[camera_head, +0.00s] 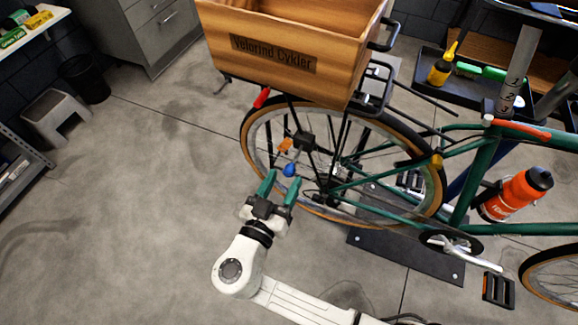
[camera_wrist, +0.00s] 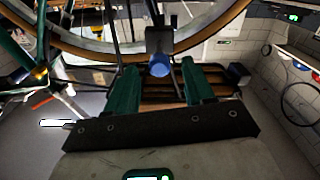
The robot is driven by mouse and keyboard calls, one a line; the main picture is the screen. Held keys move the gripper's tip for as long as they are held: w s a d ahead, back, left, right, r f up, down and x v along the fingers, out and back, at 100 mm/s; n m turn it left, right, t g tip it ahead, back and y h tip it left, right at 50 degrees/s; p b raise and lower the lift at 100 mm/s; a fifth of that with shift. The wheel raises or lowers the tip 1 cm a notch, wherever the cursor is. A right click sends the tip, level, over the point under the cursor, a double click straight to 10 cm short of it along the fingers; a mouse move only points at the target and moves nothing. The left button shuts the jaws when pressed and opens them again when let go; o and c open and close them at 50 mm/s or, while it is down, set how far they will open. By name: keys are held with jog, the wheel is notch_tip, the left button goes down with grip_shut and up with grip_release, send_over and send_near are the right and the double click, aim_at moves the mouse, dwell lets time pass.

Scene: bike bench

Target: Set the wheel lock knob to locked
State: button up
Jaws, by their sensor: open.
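A blue knob (camera_head: 290,170) sits on a small dark fitting (camera_head: 304,141) beside the rear wheel's hub; I take it as the wheel lock knob. My gripper (camera_head: 281,177), with green fingers, is open just in front of it. In the wrist view the blue knob (camera_wrist: 159,67) shows centred between the open fingers of my gripper (camera_wrist: 159,76), seemingly just beyond the tips. I see no clear contact. A small orange piece (camera_head: 286,145) is by the fitting. I cannot read any lock marking.
The rear wheel (camera_head: 247,155) and green bike frame (camera_head: 484,165) stand behind and right of my gripper. A wooden crate (camera_head: 215,45) overhangs the wheel. An orange bottle (camera_head: 515,196) is on the frame. A grey stool (camera_head: 56,113) and bin (camera_head: 85,80) stand left. Floor at left is clear.

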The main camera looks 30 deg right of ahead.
aim_at(287, 176)
jog(key=shift+p+x, duration=0.3)
jog(key=shift+x, duration=1.65)
jog(key=shift+c, duration=0.2)
grip_shut()
